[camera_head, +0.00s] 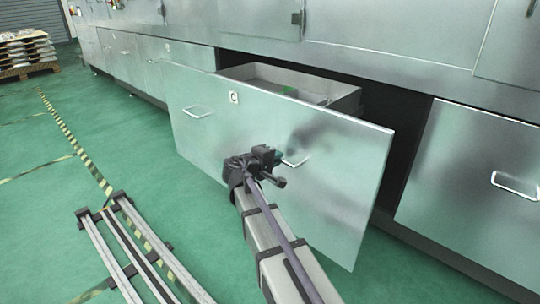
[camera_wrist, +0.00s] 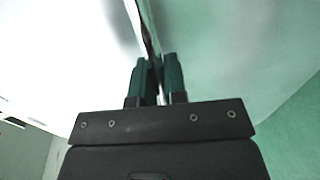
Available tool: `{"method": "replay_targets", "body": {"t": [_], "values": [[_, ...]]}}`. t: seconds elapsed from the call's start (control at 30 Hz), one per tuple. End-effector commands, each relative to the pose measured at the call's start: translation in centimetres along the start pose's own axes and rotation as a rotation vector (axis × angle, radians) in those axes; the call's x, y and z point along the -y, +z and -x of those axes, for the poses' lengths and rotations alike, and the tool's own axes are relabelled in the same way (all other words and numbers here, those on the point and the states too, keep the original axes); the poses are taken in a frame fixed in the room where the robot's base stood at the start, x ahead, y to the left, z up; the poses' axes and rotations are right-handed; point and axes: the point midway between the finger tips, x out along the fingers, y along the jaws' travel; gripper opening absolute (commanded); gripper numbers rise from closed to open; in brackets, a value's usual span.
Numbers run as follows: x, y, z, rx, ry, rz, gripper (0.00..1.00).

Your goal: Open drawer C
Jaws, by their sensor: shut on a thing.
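Drawer C (camera_head: 228,120) is a wide silvery metal drawer with a small "C" label on its front. It stands pulled out from the cabinet, and its open tray (camera_head: 322,88) shows behind the front panel with a small green thing inside. Two bar handles are on the front. My gripper (camera_head: 280,159) is at the right handle (camera_head: 295,161) and shut on it. In the wrist view my gripper's two green fingers (camera_wrist: 157,80) are close together around the thin handle bar, near the bright drawer front. Part of the handle is hidden by my gripper.
Closed drawer fronts stand on the right (camera_head: 475,170) and the left (camera_head: 128,58) of the cabinet. A rail (camera_head: 140,250) lies on the green floor at the lower left. A pallet with sacks (camera_head: 27,52) is at the far left.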

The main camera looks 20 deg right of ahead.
Motion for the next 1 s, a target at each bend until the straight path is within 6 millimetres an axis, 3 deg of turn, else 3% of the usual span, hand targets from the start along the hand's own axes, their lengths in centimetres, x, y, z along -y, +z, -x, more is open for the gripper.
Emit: {"method": "replay_targets", "body": {"t": [0.4, 0.43, 0.67, 1.0], "values": [[0.00, 0.18, 0.03, 0.005, 0.000, -0.001, 0.00], [0.00, 0.18, 0.03, 0.005, 0.000, -0.001, 0.13], [0.00, 0.18, 0.03, 0.005, 0.000, -0.001, 0.35], [-0.10, 0.19, 0.89, 0.004, 0.000, -0.001, 0.37]]}}
